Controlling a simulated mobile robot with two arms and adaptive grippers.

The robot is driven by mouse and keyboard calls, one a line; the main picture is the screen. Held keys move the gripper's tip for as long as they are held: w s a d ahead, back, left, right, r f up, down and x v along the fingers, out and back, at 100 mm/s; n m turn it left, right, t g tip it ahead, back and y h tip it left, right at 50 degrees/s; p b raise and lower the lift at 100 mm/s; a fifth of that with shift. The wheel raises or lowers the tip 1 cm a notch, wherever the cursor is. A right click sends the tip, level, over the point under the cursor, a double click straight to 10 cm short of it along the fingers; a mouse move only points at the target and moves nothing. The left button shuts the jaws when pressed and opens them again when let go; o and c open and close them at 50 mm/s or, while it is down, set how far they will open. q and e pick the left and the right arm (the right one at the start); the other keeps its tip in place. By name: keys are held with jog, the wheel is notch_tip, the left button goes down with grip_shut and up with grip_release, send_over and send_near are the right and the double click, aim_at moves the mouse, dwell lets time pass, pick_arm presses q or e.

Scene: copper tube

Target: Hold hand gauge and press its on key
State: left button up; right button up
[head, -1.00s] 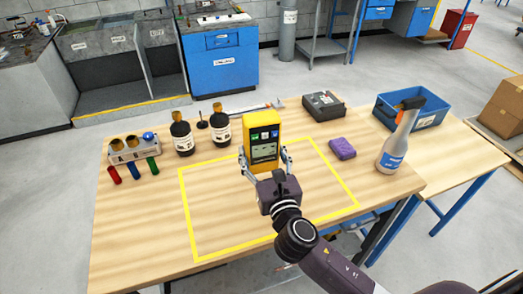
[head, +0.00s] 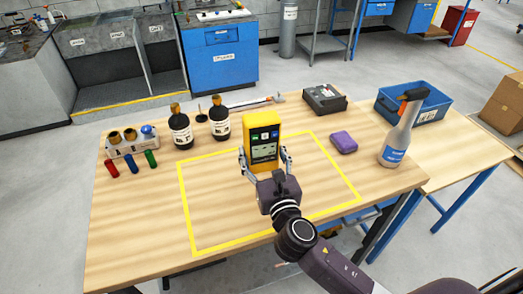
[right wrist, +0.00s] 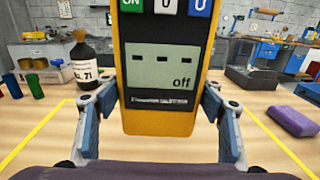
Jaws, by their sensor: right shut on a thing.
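A yellow hand gauge (head: 262,145) with a black face is held upright over the table, by the far edge of the yellow taped square. In the right wrist view the hand gauge (right wrist: 163,110) fills the middle; its screen (right wrist: 163,70) reads dashes and "off". A green "ON" key (right wrist: 131,6) shows at the top left of its face, with a white key and a blue key beside it; the tops are cut off. My right gripper (head: 264,160) is shut on the gauge, one finger on each side. My left gripper is not in view.
A purple sponge (head: 343,142), spray bottle (head: 399,130) and blue bin (head: 428,108) are right. A dark box (head: 325,99) is behind. The taped square's (head: 190,215) front is clear.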

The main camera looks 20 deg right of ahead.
aim_at(261, 169)
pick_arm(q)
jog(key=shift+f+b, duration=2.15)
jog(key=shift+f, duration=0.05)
pick_arm(e)
jog(key=shift+f, duration=2.8)
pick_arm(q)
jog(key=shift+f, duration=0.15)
pick_arm(e)
jog(key=shift+f, duration=0.2)
jog(key=shift+f, duration=0.25)
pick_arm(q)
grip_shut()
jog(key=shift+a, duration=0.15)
pick_arm(e)
jog(key=shift+s+f, duration=0.1)
